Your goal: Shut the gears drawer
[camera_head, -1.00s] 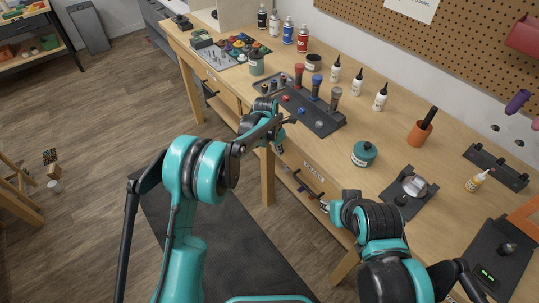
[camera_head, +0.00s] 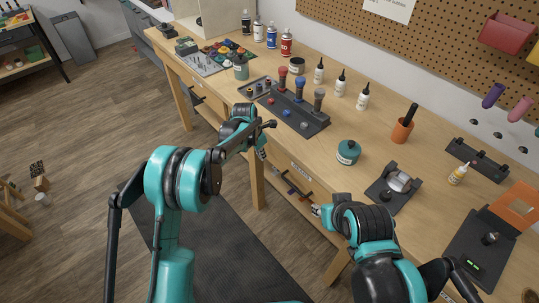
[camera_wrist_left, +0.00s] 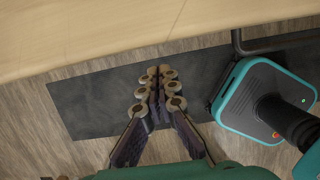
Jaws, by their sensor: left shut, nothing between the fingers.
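A drawer (camera_head: 302,192) under the bench's front edge, below a pale label (camera_head: 300,169), shows between my two arms. It appears to stand out from the bench, with small dark and coloured items in it. I cannot read the label to tell if it is the gears drawer. My left gripper (camera_head: 262,152) is shut and empty, in front of the bench edge and left of that drawer, apart from it. The left wrist view shows its closed fingertips (camera_wrist_left: 160,88) over the floor mat. My right gripper (camera_head: 317,210) is by the drawer's right end, mostly hidden by its own wrist.
The wooden bench top (camera_head: 290,150) holds a dark stand (camera_head: 295,112) with several knobbed tools, a teal jar (camera_head: 348,152), bottles and an orange cup (camera_head: 402,131). A bench leg (camera_head: 257,185) stands below my left gripper. The dark mat (camera_head: 225,240) is clear.

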